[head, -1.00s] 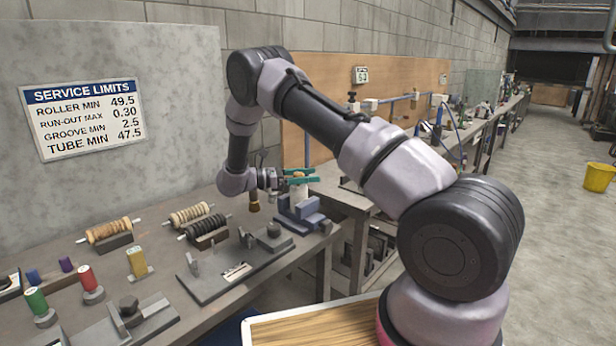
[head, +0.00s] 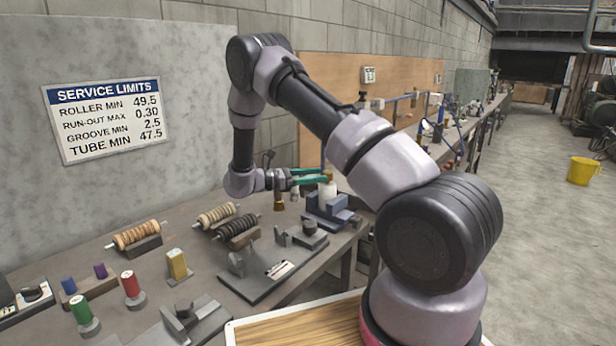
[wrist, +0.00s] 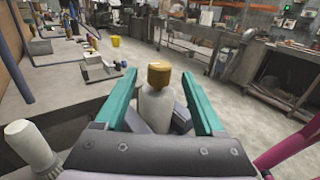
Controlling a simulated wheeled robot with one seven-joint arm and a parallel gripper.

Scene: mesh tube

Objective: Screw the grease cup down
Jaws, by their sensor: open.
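The grease cup (wrist: 160,74) shows as a brass-coloured cap on top of a pale upright cylinder (wrist: 155,108). In the head view the pale cylinder (head: 327,192) stands at the grey-blue block fixture (head: 330,209) near the bench's right end. My gripper (head: 325,176) is open, with its teal fingers level beside the cup. In the wrist view the brass cap lies between the two fingertips, with a gap on each side. The fingers hide part of the cup in the head view.
A brown-handled tool (head: 279,199) stands left of the fixture, under my wrist. A grey plate with blocks (head: 255,283), rollers on stands (head: 137,235) and coloured spools (head: 131,285) fill the bench to the left. A yellow bucket (head: 583,170) stands on the open floor.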

